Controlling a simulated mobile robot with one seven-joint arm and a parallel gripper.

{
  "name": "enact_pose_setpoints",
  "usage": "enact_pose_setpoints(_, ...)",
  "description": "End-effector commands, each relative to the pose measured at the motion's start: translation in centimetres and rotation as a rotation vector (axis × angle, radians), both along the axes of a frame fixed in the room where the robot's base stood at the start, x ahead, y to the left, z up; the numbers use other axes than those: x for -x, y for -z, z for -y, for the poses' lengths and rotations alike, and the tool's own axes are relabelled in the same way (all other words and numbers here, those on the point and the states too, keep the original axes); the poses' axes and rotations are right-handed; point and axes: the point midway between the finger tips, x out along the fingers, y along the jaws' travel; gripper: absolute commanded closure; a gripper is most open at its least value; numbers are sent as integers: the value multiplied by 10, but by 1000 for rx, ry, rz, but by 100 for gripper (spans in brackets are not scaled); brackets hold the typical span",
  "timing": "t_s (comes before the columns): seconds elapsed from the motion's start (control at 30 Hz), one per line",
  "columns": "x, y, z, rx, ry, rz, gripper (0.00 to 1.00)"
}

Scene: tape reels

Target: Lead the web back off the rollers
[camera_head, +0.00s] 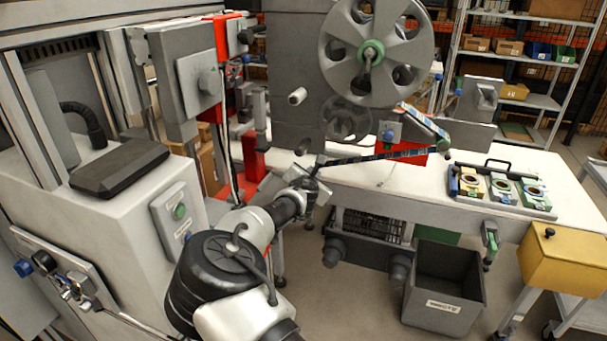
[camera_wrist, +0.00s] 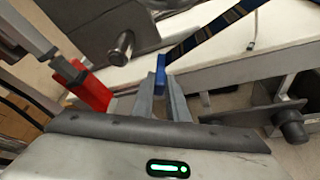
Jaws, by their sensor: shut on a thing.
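The web (camera_head: 375,157) is a dark printed strip. The large grey spoked reel (camera_head: 330,52) with a green hub stands above. In the wrist view my gripper (camera_wrist: 161,88) is shut on a small blue end piece (camera_wrist: 160,70), with the web (camera_wrist: 212,32) stretching away to the upper right beside it. Whether the two are joined is hard to tell. The web's path behind the reel is hidden.
A white bench (camera_head: 350,175) lies under the web, with a tray of small parts (camera_head: 500,187) on its right. A grey bin (camera_head: 445,290) stands on the floor below. A plain grey roller (camera_head: 297,96) juts out left of the reel. A red post (camera_wrist: 90,92) is left of my gripper.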

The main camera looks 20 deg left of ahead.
Motion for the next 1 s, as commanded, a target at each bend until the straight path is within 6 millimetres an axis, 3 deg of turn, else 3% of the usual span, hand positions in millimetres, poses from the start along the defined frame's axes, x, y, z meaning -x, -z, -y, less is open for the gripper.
enact_pose_setpoints(1.0, 9, -27, 110, -1, 4, -1, 100)
